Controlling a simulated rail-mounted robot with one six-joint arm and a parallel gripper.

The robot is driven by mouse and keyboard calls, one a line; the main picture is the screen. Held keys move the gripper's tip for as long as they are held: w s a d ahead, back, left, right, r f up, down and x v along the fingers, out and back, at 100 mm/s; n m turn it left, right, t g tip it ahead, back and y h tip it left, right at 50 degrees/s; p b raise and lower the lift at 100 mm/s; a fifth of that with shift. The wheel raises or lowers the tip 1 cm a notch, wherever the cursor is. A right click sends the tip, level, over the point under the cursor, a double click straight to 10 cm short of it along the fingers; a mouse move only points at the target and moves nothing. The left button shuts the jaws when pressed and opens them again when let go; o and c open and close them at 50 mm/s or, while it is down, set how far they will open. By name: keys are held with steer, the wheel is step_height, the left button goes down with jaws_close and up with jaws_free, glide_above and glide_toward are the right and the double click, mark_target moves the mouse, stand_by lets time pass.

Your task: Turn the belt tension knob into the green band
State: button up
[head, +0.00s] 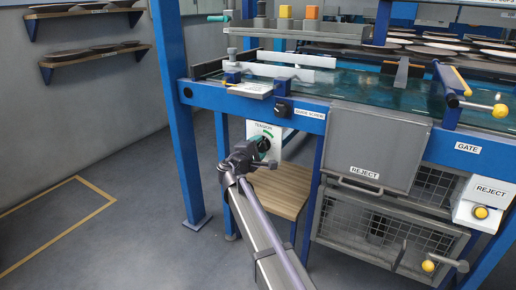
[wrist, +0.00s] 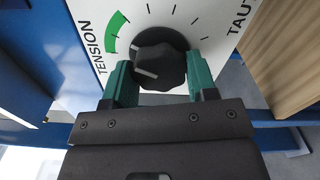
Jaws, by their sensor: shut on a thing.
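The black ribbed tension knob (wrist: 160,62) sits on a white dial plate (wrist: 222,22) marked TENSION and TAUT. The green band (wrist: 115,32) is an arc left of the knob, with black ticks running over the top. A short white line shows on the knob's lower left face, and another pale mark shows at its left edge; I cannot tell surely whether the pointer lies in the band. My gripper (wrist: 160,80) has its green fingers on both sides of the knob, shut on it. In the head view my gripper (head: 257,154) reaches the tension panel (head: 280,134), partly hiding the knob.
A blue frame post (head: 176,110) stands left of the panel. A wooden shelf (head: 285,187) lies below the panel. The grey REJECT bin (head: 375,145) and mesh cage (head: 385,225) stand right. The floor at left is clear.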

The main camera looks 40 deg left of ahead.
steer(key=o, duration=0.9)
steer(key=s+d, duration=0.1)
steer(key=s, duration=0.9)
steer(key=shift+s+d, duration=0.35)
